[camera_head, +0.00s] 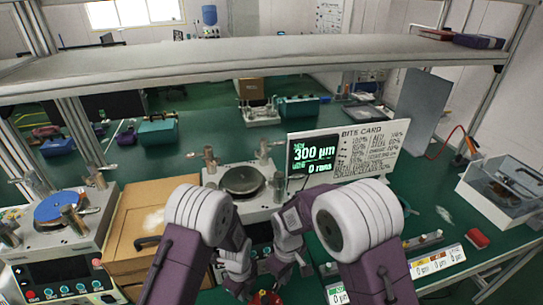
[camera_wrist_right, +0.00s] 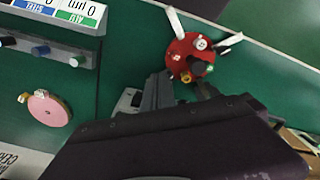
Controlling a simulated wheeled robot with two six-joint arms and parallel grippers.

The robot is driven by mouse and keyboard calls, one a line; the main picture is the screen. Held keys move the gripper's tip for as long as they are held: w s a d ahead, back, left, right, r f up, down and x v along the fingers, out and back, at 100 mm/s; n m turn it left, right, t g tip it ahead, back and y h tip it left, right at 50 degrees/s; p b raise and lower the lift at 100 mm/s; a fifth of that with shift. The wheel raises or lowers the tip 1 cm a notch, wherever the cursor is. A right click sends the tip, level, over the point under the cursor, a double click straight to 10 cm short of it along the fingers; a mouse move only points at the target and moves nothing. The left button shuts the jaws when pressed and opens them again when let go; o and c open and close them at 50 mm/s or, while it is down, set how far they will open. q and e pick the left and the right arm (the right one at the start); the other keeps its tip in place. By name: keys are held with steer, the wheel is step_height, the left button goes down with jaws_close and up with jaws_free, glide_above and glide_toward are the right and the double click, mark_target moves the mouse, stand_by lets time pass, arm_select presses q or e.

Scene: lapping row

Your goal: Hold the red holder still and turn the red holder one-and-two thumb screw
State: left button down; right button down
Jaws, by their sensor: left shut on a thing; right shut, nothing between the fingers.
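The red holder (camera_wrist_right: 188,56) is a round red piece over the green table in the right wrist view, with white labels and small yellow, green and dark knobs. I cannot tell which knob is the one-and-two thumb screw. In the head view only a bit of the red holder (camera_head: 266,297) shows at the bottom edge, beside my left gripper (camera_head: 241,285). My left gripper is shut on the holder; two pale prongs flank it in the wrist view. My right gripper (camera_head: 277,268) is shut and empty; its grey fingers (camera_wrist_right: 178,90) are just short of the holder's near edge.
A lapping machine (camera_head: 242,180) and a display board (camera_head: 340,153) stand behind my arms. A wooden box (camera_head: 150,225) and another machine (camera_head: 60,215) are at left. A clear-lidded box (camera_head: 510,190) and a red block (camera_head: 477,238) are at right. A pink disc (camera_wrist_right: 48,107) lies on the table.

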mark_target(277, 289)
steer(key=shift+s+a+f, duration=0.2)
steer(key=shift+a+f, duration=0.15)
steer(key=shift+f, duration=0.65)
steer(key=shift+s+a+f, duration=0.25)
steer(key=shift+a+f, duration=0.05)
steer(key=shift+f, duration=0.75)
steer(key=shift+s+a+f, duration=0.2)
steer(key=shift+a+f, duration=0.15)
steer(key=shift+f, duration=0.65)
steer(key=shift+w, duration=0.2)
